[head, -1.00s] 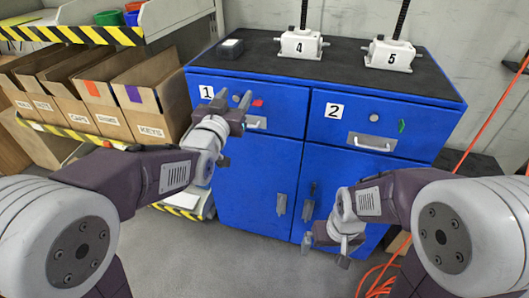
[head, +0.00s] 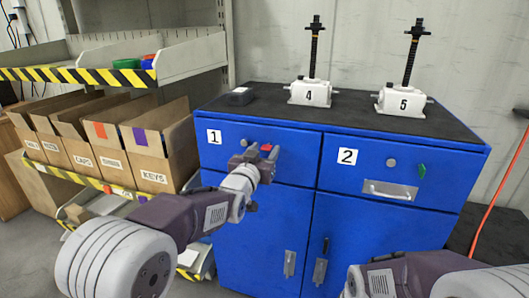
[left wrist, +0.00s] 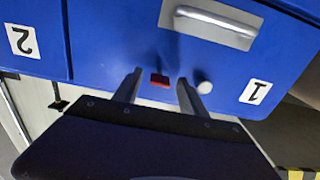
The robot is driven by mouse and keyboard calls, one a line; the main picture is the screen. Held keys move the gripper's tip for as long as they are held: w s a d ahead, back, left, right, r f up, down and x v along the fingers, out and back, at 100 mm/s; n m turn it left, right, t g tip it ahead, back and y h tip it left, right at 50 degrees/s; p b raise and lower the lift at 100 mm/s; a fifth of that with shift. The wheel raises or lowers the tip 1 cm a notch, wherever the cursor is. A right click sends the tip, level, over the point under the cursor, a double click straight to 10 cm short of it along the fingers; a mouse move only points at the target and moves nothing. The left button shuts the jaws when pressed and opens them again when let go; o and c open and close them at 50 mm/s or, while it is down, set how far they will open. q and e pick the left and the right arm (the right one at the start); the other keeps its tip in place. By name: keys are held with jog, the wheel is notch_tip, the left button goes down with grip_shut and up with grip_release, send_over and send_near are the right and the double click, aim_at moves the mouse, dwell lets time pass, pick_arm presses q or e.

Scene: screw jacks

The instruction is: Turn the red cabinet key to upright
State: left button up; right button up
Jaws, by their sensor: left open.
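The red key (head: 266,148) is on the front of drawer 1 of the blue cabinet (head: 255,215). In the left wrist view the red key (left wrist: 160,80) looks wider than tall and lies between my finger lines. My left gripper (head: 252,160) is open in front of drawer 1 and hides its handle in the head view. In the left wrist view my left gripper (left wrist: 161,76) has one finger on each side of the key. I cannot tell whether they touch it. My right gripper is out of view; only its arm shows.
A round silver lock (left wrist: 204,87) sits close beside one left finger. The drawer 1 handle (left wrist: 212,25) is near. Drawer 2 has a green key (head: 421,170) and a handle (head: 390,189). Cardboard bins (head: 150,150) are at left.

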pick_arm(q)
jog(key=shift+w, duration=0.15)
grip_shut()
jog(key=shift+n, duration=0.3)
jog(key=n+b, duration=0.4)
jog(key=n, duration=1.3)
jog(key=shift+n, duration=0.3)
